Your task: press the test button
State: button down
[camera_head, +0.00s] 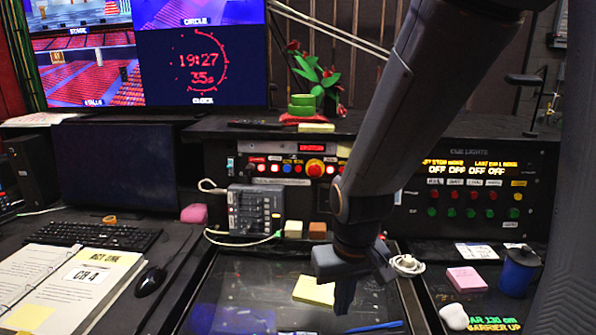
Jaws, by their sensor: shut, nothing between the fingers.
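My gripper (344,304) hangs at the lower middle, pointing down over the dark desk surface, its fingers together with nothing held. No button's label reads clearly as test. Behind and right, the cue lights panel (528,165) has rows of red buttons (452,194) and green buttons (452,211) under displays reading OFF. My gripper is apart from both panels. My arm hides the area between them.
A grey control box (255,210) with a cable stands in front of the left panel. Yellow notes (313,291), a blue pen (373,327), a white cable coil (407,264), pink notes (466,279) and a blue mug (517,272) surround my gripper. A binder (35,275) and keyboard (85,236) lie left.

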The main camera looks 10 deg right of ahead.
aim_at(298, 169)
dwell(0.4)
jog(key=w+t, duration=0.1)
jog(key=w, duration=0.2)
jog(key=w+d+n+t, duration=0.1)
jog(key=w, duration=0.3)
jog(key=w+d+t, duration=0.1)
jog(key=w+t, duration=0.1)
jog(key=w, duration=0.1)
jog(key=shift+w+f+n, duration=0.15)
jog(key=shift+w+n, duration=0.05)
jog(key=shift+n, duration=0.1)
jog(key=w+r+n+t+y, duration=0.1)
jog(key=w+r+n+t, duration=0.3)
jog(key=w, duration=0.6)
jog(key=w+a+r+n+t+y, duration=0.3)
jog(key=w+a+r+t+y, duration=0.2)
jog(key=r+t+y, duration=0.2)
jog(key=shift+w+r+n+t, duration=0.15)
jog(key=shift+r+n+t, duration=0.15)
jog(key=shift+r+t, duration=1.2)
jog(key=shift+d+r+g, duration=0.1)
jog(key=shift+r+g, duration=0.35)
jog(key=shift+g, duration=0.05)
